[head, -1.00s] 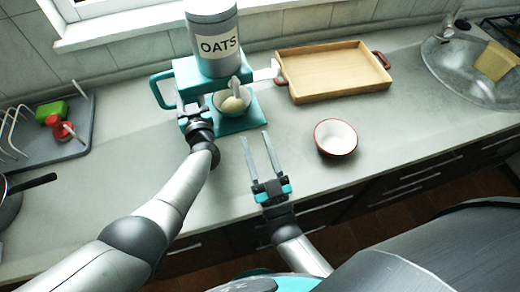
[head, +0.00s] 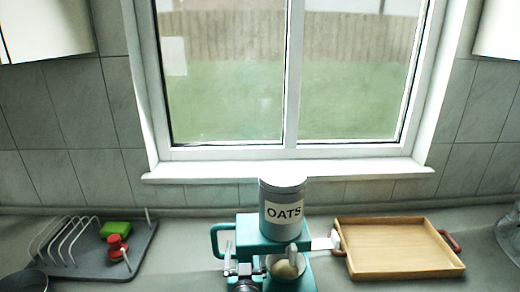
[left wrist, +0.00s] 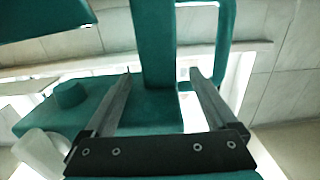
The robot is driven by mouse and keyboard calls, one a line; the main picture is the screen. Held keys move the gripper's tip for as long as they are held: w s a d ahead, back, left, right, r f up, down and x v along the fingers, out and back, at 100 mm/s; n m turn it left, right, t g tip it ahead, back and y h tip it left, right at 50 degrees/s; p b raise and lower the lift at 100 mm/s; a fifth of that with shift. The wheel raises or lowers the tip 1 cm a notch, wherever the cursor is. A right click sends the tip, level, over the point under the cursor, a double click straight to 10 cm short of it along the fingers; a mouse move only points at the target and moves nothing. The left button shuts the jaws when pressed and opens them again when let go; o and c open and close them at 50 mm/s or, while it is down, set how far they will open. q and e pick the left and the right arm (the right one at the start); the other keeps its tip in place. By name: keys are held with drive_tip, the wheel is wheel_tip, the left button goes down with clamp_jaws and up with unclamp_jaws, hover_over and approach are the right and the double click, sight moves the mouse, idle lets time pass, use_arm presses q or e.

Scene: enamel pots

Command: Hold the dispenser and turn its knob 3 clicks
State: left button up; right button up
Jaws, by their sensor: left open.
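The dispenser is a teal stand (head: 256,238) with a grey canister labelled OATS (head: 282,205) on top and a loop handle (head: 214,240) on its left. A small white part (head: 293,249) at its front may be the knob; I cannot tell for sure. A bowl with something pale in it (head: 285,268) is below. My left gripper (head: 240,270) is at the dispenser's front left, partly cut off by the bottom edge. In the left wrist view, its open fingers (left wrist: 160,72) are on either side of a teal post (left wrist: 153,40); contact is unclear. My right gripper is out of view.
A wooden tray (head: 395,248) with red-brown handles stands right of the dispenser, close to a white flat piece (head: 322,243). A grey dish rack (head: 95,262) with green and red items is at left. A window is behind.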

use_arm(q)
drive_tip(key=shift+s+d, duration=0.1)
drive_tip(key=shift+s, duration=0.65)
drive_tip(key=s, duration=1)
wheel_tip(320, 180, up, 6)
drive_tip(key=p, duration=0.6)
drive_tip(key=shift+s, duration=0.25)
drive_tip(key=shift+d, duration=0.15)
